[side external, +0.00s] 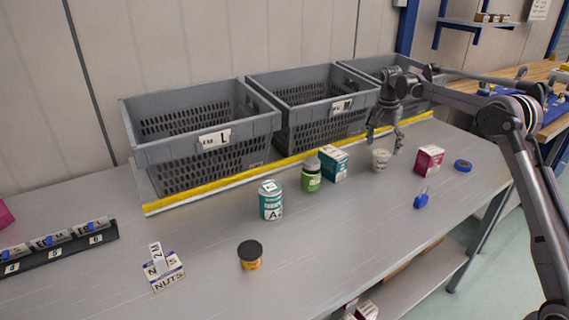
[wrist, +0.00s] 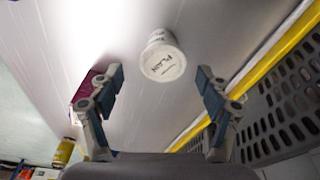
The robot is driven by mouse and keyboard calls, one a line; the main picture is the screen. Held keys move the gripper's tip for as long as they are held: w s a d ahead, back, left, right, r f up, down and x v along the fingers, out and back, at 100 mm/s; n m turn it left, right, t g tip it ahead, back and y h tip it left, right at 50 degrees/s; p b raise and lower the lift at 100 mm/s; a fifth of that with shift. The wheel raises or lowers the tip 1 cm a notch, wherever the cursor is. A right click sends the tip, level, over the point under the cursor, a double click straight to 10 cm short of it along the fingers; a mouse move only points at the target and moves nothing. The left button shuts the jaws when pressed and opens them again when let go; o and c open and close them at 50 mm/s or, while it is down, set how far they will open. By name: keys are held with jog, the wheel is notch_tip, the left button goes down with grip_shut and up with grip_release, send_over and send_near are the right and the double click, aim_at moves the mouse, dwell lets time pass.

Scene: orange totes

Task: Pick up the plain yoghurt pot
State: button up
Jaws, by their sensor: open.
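The plain yoghurt pot (side external: 381,160) is a small white tub standing upright on the grey bench, between the teal box and the magenta box. In the wrist view its white lid reads PLAIN (wrist: 162,62), and the pot lies ahead of and between my fingertips. My gripper (side external: 384,140) is above and close to the pot, pointing down, with its fingers apart. In the wrist view my gripper (wrist: 160,80) is open and empty, with a finger on either side and no visible contact with the pot.
A yellow strip (side external: 290,162) and grey crates (side external: 205,140) line the back. Bare bench lies in front.

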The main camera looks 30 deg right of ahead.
aim_at(381, 153)
jog(key=shift+w+d+f, duration=0.1)
jog(key=shift+d+f, duration=0.05)
jog(key=shift+f, duration=1.05)
jog(key=shift+w+d+f, duration=0.15)
jog(key=shift+d+f, duration=0.05)
jog(key=shift+f, duration=0.95)
jog(key=shift+w+d+f, duration=0.1)
jog(key=shift+d+f, duration=0.05)
jog(key=shift+f, duration=1.05)
jog(key=c, duration=1.3)
